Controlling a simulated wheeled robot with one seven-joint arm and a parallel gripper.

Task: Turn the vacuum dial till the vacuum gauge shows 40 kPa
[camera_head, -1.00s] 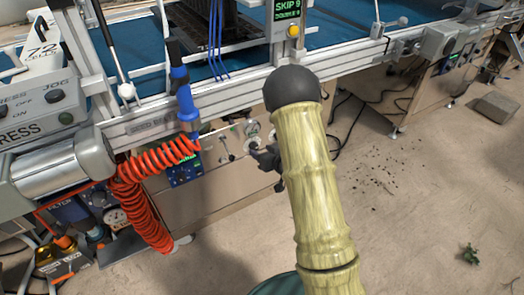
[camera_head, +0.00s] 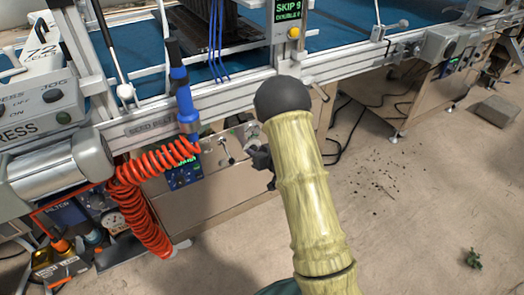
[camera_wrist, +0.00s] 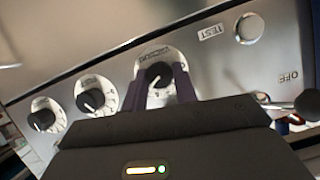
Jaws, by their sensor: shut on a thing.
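In the wrist view the vacuum dial (camera_wrist: 158,75), a black knob with a white pointer line on a pale round scale plate, sits between the fingers of my gripper (camera_wrist: 162,84). The fingers are shut on the knob from both sides. The lettering above the knob is blurred. In the head view my gripper (camera_head: 261,158) is at the panel under the machine's rail, and my arm and gripper hide much of that panel. A round white gauge (camera_head: 113,221) stands low at the left; its reading is too small to tell, and I cannot confirm it is the vacuum gauge.
Two more black knobs (camera_wrist: 91,99) (camera_wrist: 41,120) are left of the held dial. A TEST button (camera_wrist: 249,28) and a lever with a black ball end (camera_wrist: 307,102) are to its right. A coiled orange hose (camera_head: 140,195) hangs left of the panel. The floor at right is mostly clear.

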